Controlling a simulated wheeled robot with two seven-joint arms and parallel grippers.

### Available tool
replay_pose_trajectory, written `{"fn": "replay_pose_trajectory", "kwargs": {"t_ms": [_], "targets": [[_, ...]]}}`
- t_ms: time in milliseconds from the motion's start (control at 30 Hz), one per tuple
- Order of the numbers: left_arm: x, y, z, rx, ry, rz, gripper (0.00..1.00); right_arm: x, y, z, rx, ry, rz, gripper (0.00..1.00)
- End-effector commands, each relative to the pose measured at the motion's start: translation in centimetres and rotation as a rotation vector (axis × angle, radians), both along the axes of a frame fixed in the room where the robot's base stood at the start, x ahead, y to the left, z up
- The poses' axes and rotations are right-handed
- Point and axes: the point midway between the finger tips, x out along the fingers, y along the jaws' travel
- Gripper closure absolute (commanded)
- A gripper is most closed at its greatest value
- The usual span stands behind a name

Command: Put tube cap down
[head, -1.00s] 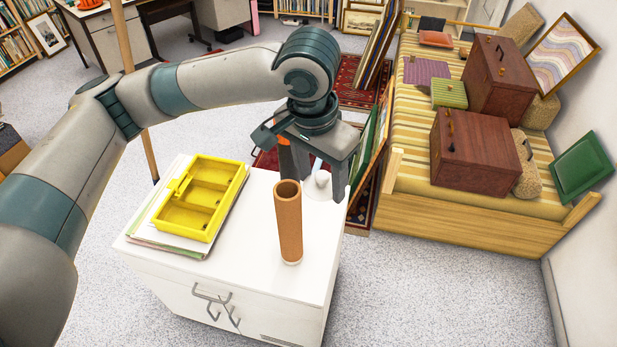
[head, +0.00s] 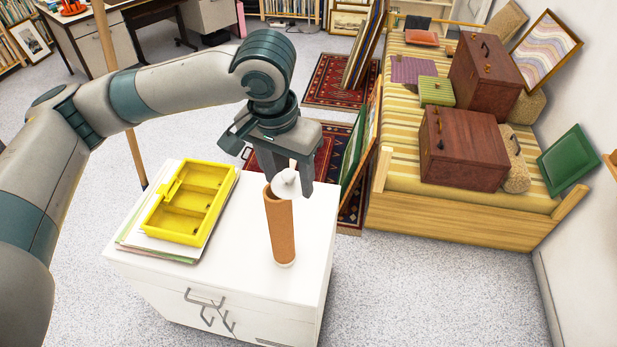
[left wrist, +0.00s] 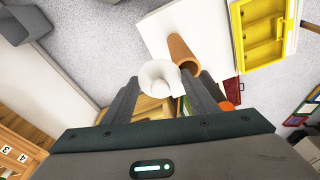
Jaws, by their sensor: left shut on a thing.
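The brown cardboard tube (head: 281,232) stands upright on the white cabinet top (head: 315,215). My left gripper (head: 288,176) is shut on the white tube cap (head: 286,184), with its fingers pointing down. In the head view the cap overlaps the tube's top rim. In the left wrist view the cap (left wrist: 160,75) sits between the fingertips, and the tube (left wrist: 184,50) shows just beyond it, up and to the right. The cap hides part of the tube's mouth; I cannot tell whether they touch. My right gripper is not in view.
A yellow compartment tray (head: 190,203) lies on papers (head: 150,243) left of the tube. The cabinet top is bare around the tube. A striped daybed (head: 450,215) with brown boxes (head: 465,150) stands to the right. Framed pictures lean beside it.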

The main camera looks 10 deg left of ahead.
Motion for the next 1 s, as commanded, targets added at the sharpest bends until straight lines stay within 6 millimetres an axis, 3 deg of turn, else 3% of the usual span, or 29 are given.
{"fn": "replay_pose_trajectory", "kwargs": {"t_ms": [33, 200, 333, 1000], "targets": [[0.1, 1.6, -0.4, 0.002, 0.0, 0.051, 0.68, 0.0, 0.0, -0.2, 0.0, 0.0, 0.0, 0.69], [0.1, 5.8, -1.2, 0.002, -0.001, 0.211, 0.68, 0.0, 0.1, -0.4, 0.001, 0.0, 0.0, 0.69], [0.0, 7.8, -1.5, 0.001, -0.002, 0.29, 0.68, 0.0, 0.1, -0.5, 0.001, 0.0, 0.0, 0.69], [-0.1, 8.5, -1.5, 0.0, -0.003, 0.319, 0.68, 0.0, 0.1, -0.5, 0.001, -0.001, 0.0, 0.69]]}}
